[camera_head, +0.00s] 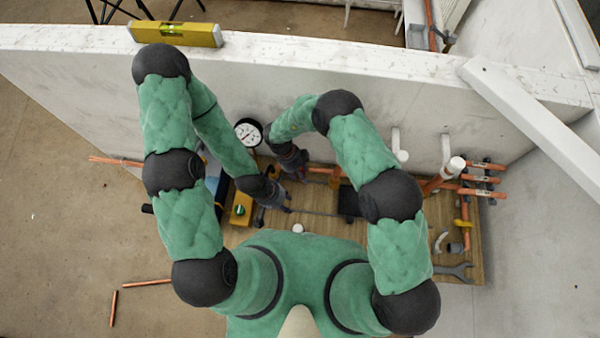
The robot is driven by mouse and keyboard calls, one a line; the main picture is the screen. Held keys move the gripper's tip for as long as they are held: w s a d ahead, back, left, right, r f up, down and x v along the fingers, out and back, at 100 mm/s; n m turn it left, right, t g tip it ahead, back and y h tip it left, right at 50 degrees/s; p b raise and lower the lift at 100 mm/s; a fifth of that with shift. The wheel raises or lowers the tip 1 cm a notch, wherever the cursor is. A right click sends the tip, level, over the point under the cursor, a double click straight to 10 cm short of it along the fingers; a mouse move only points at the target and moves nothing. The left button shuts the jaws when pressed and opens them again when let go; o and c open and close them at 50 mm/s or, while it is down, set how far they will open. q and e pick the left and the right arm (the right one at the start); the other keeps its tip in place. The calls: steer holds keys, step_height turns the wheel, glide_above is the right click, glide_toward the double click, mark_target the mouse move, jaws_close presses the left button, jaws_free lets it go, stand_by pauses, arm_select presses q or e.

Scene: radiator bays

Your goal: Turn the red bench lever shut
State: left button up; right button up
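The bench (380,240) is a wooden board under my arms, with copper pipework along its back. I cannot clearly pick out the red lever; small reddish bits show by both gripper tips, too small to tell apart. My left gripper (282,207) points down and right over the middle of the bench. My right gripper (302,176) is just behind it, close to the copper pipe (322,170) at the bench's back. The fingers of both are too small and dark to show whether they are open or shut.
A pressure gauge (248,132) stands by the wall behind the bench. A yellow box (241,209) sits left of my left gripper. A yellow handle (462,223) and a grey spanner (454,271) are at the right. A yellow level (178,33) lies on the wall top.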

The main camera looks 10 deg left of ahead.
step_height(320, 180, up, 10)
stand_by(0.5)
stand_by(0.6)
